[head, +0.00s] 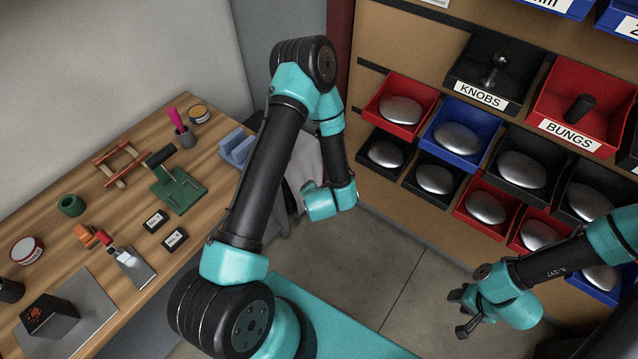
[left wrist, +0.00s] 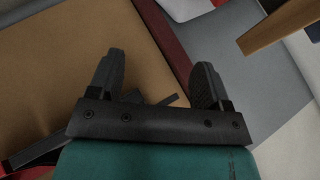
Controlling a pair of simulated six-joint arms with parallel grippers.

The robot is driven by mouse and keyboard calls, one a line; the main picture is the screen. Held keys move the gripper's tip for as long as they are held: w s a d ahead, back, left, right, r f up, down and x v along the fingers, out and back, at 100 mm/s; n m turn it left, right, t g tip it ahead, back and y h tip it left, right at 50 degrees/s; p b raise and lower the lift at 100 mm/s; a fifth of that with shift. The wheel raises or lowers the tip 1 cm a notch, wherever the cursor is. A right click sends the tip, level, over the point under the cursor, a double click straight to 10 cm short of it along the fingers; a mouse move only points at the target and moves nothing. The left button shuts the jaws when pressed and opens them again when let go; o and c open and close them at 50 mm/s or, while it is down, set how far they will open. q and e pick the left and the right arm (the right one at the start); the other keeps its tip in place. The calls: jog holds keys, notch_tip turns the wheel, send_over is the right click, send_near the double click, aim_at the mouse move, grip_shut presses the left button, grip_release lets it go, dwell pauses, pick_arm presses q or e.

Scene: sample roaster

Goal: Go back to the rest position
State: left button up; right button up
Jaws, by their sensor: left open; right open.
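My right gripper (head: 461,314) is open and empty, hanging above the floor in front of the rack of bins at the right. My left arm stands in the middle of the head view, bent at the elbow. Its fingers cannot be made out there behind the teal wrist. In the left wrist view my left gripper (left wrist: 158,78) shows two dark fingers spread wide apart with nothing held between them. Neither gripper touches the bench or the bins.
The rack at the right has red, blue and black bins, including a KNOBS bin (head: 485,93) and a BUNGS bin (head: 570,132).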

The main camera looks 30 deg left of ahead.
pick_arm(q)
jog(key=s+d+r+n+g+h, duration=0.1)
jog(key=s+d+n+g+h, duration=0.4)
jog(key=s+d+h, duration=0.3)
jog(key=s+h, duration=0.1)
jog(key=s, duration=0.1)
jog(key=shift+s+d+r+g, duration=0.2)
jog(key=shift+s+r+g, duration=0.15)
jog(key=shift+r+g, duration=0.05)
dwell(1.1)
